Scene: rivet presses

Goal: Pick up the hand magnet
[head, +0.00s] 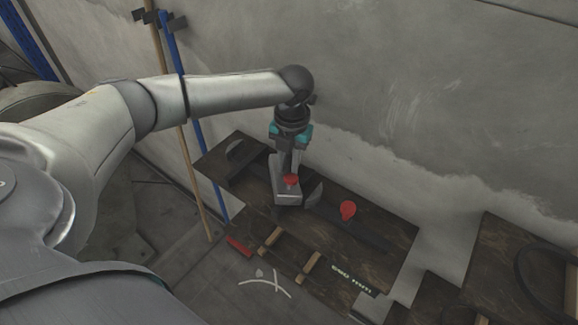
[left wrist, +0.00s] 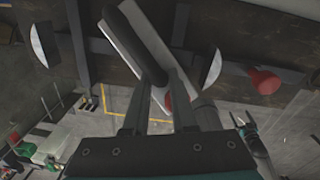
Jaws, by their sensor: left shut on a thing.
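The hand magnet (head: 287,195) is a pale grey block with a red knob on its side in the head view. In the left wrist view the magnet (left wrist: 122,38) is a light plate with a dark bar handle across it. My left gripper (head: 291,155) points down from above and is shut on the handle, with its fingers (left wrist: 155,88) on either side of it. I cannot tell whether the block touches the board below. My right gripper (left wrist: 244,121) seems to show small at the right of the left wrist view; its jaw state is unclear.
A dark wooden shelf board (head: 385,222) lies under the magnet along the grey wall. It bears a red knob (head: 348,209), a dark curved handle (head: 240,150) and light wood strips (head: 310,267). Blue and wooden poles (head: 190,100) stand at the left.

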